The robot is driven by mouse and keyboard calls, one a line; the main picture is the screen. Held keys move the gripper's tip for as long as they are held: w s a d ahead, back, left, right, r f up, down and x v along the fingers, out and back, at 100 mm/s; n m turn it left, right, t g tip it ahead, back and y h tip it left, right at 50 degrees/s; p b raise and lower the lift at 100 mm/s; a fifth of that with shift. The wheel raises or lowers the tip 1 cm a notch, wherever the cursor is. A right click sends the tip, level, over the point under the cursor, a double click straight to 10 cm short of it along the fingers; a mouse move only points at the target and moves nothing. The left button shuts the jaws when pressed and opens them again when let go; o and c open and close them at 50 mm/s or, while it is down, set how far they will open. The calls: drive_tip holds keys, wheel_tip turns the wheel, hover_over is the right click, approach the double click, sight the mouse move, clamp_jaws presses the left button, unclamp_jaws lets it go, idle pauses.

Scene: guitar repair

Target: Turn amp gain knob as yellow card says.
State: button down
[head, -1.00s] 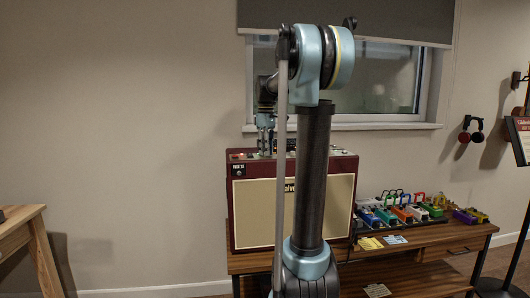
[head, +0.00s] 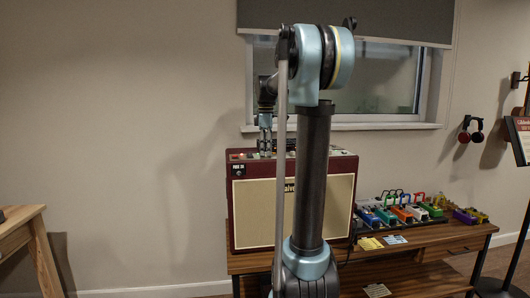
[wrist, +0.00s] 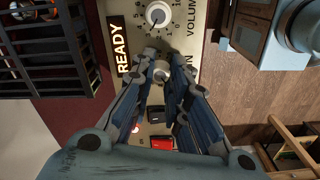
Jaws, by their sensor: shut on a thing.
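The amp (head: 260,212) is a dark red cabinet with a cream front, standing on a wooden bench. In the wrist view its gold panel shows the gain knob (wrist: 161,73), a small pale knob beside a partly hidden label ending in "IN". My gripper (wrist: 163,62) is shut on this knob, with a finger on either side; the fingers hide much of it, and its pointer cannot be read. In the head view my gripper (head: 265,152) reaches down to the amp's top. The yellow card (head: 370,243) lies on the bench right of the amp; its writing is too small to read.
The volume knob (wrist: 158,15) stands close beyond my fingertips. A black switch (wrist: 157,115) and a red switch (wrist: 162,143) are between my fingers. A pedalboard (head: 410,212) with several coloured pedals and a pale blue card (head: 395,239) are right of the amp.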

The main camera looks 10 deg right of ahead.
drive_tip(key=shift+w, duration=0.2)
drive_tip(key=c, duration=1.5)
unclamp_jaws()
drive_tip(key=shift+s+r, duration=0.1)
wheel_tip(320, 180, up, 12)
drive_tip(key=shift+f, duration=0.1)
drive_tip(key=shift+f, duration=0.1)
